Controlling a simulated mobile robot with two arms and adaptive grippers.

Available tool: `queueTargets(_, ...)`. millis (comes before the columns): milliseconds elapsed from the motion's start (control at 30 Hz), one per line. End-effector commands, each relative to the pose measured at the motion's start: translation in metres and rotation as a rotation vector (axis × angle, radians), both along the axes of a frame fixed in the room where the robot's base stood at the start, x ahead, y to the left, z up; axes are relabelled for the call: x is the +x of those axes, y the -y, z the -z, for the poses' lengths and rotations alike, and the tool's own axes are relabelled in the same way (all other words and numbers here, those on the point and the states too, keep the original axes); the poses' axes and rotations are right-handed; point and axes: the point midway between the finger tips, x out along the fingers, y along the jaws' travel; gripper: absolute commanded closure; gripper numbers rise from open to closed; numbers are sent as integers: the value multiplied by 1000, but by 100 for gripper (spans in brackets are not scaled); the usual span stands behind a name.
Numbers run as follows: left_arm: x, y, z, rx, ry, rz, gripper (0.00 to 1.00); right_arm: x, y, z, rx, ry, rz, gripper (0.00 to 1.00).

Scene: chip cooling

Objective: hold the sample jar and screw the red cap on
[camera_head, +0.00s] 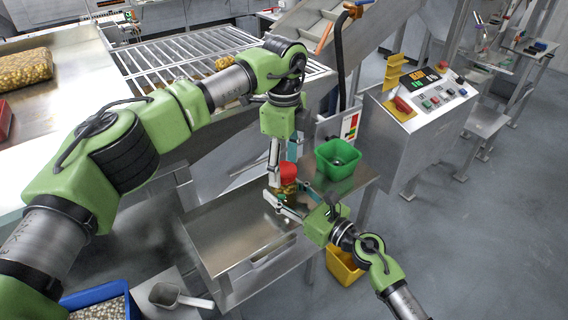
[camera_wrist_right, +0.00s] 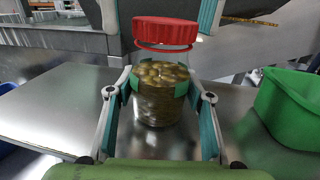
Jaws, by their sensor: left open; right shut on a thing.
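The sample jar (camera_wrist_right: 158,98) is clear, filled with yellowish-brown pieces, and stands upright in the right wrist view. My right gripper (camera_wrist_right: 160,86) is shut on it, with one teal-padded finger on each side. The red cap (camera_wrist_right: 165,32) sits over the jar's mouth; a thin red ring and a narrow clear band show below it. I cannot tell whether its thread is engaged. In the head view the cap (camera_head: 288,170) is below my left gripper (camera_head: 285,165), which points down. Its fingers are open, one on either side of the cap. The jar (camera_head: 286,188) is partly hidden by fingers.
A green bin (camera_head: 337,160) stands right of the jar on the steel table (camera_head: 225,235). A yellow bin (camera_head: 343,268) is below the table's edge. A metal scoop (camera_head: 178,297) and a blue crate (camera_head: 82,296) are at the lower left. A control console (camera_head: 425,115) stands behind right.

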Motion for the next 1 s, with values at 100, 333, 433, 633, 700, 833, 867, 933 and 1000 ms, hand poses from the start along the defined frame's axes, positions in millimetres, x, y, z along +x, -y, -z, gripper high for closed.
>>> queueTargets(100,0,0,-3,0,1,0,41,0,0,0,-1,-1,0,100)
queueTargets(333,1,1,-30,0,3,-1,41,0,0,0,-1,-1,0,100)
queueTargets(433,0,0,-42,1,2,-1,41,0,0,1,-1,-1,0,100)
queueTargets(633,0,0,-45,0,-1,0,41,0,0,0,-1,-1,0,100)
queueTargets(700,0,0,-45,0,0,-1,41,0,0,0,-1,-1,0,100)
queueTargets(833,0,0,-50,1,0,-32,44,0,0,0,-1,-1,0,100)
queueTargets(867,0,0,-53,1,1,-54,44,0,0,0,-1,-1,0,100)
queueTargets(933,1,0,-61,1,3,-120,44,0,0,0,-1,-1,0,100)
queueTargets(1000,1,0,-70,2,3,-186,44,0,0,0,-1,-1,0,100)
